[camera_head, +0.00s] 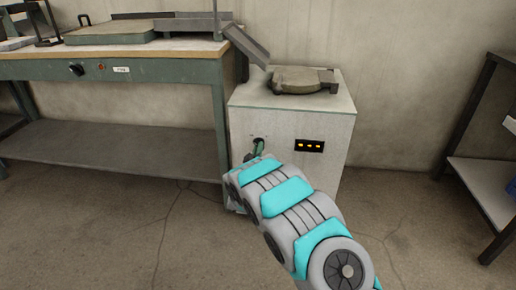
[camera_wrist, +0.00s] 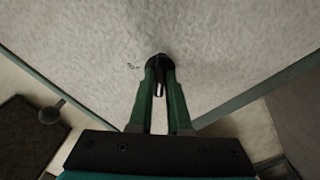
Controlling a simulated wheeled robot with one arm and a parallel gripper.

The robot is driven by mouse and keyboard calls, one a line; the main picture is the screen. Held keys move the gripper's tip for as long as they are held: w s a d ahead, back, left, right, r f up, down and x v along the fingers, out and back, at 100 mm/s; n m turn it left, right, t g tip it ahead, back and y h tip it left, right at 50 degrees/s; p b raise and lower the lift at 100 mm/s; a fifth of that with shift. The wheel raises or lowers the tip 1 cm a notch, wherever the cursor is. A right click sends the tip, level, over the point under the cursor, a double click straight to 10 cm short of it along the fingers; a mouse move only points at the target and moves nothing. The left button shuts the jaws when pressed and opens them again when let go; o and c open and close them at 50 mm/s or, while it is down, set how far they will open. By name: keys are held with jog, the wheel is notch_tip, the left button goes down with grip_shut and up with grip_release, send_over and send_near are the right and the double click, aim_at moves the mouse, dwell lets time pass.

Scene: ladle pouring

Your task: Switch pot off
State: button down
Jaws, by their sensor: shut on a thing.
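The pot is a pale box-shaped unit (camera_head: 320,165) with a dark lid-like piece (camera_head: 302,80) on top and a small display (camera_head: 309,146) with lit orange marks on its front. A small dark knob is on the front face, left of the display; in the wrist view the black knob (camera_wrist: 158,62) sits between my fingertips. My gripper (camera_head: 258,148) reaches the front face at the knob. In the wrist view its two green fingers (camera_wrist: 159,80) are closed around the knob. The arm hides the lower part of the front face.
A workbench (camera_head: 150,60) with a lower shelf (camera_head: 110,143) stands to the left. A metal chute (camera_head: 246,46) slopes from the bench toward the pot's top. A dark shelf rack (camera_head: 478,125) stands at the right. The floor between the pot and the rack is clear.

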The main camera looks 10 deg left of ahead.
dwell(0.4)
jog(key=c, duration=0.9)
grip_release()
jog(key=shift+o, duration=0.2)
jog(key=s, duration=0.7)
jog(key=shift+s+a+b, duration=0.15)
jog(key=shift+s+b, duration=0.2)
jog(key=shift+s, duration=0.05)
